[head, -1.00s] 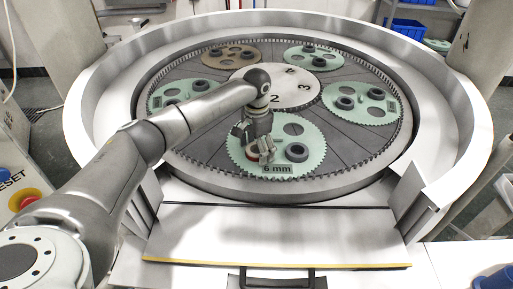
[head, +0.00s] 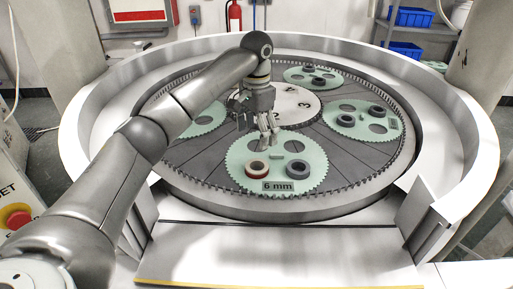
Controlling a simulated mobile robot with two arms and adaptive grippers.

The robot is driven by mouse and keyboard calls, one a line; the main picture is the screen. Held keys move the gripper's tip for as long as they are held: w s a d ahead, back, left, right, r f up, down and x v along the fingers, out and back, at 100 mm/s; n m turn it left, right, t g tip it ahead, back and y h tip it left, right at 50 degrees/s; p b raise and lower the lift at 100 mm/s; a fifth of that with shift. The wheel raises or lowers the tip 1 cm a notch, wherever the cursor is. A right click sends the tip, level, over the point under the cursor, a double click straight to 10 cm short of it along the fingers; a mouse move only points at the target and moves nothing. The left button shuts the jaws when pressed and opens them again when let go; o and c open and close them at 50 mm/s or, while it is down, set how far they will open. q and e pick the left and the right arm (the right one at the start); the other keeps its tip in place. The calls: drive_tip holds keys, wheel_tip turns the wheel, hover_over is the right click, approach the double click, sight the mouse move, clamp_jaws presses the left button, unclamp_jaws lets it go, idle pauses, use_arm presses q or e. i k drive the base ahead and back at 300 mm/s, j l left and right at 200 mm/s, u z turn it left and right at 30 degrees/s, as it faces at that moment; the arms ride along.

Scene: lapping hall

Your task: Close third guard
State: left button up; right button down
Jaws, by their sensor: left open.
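A pale flat guard panel (head: 275,253) with a yellow front edge lies folded down at the front of the round lapping machine, in the gap of its raised rim. Its handle is out of view, and no number shows on it. My left gripper (head: 268,143) is open and empty above the far part of the green toothed carrier marked "6 mm" (head: 277,186). A red-edged ring (head: 257,168) and a dark ring (head: 298,169) sit on that carrier, apart from the gripper. My right gripper is not in view.
The raised silver rim (head: 465,150) curves around the plate, with upright end plates (head: 421,206) beside the front gap. Other green carriers (head: 361,121) hold dark rings. A red emergency button (head: 17,217) is at left.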

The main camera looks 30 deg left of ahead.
sight(197, 254)
drive_tip(key=k, duration=2)
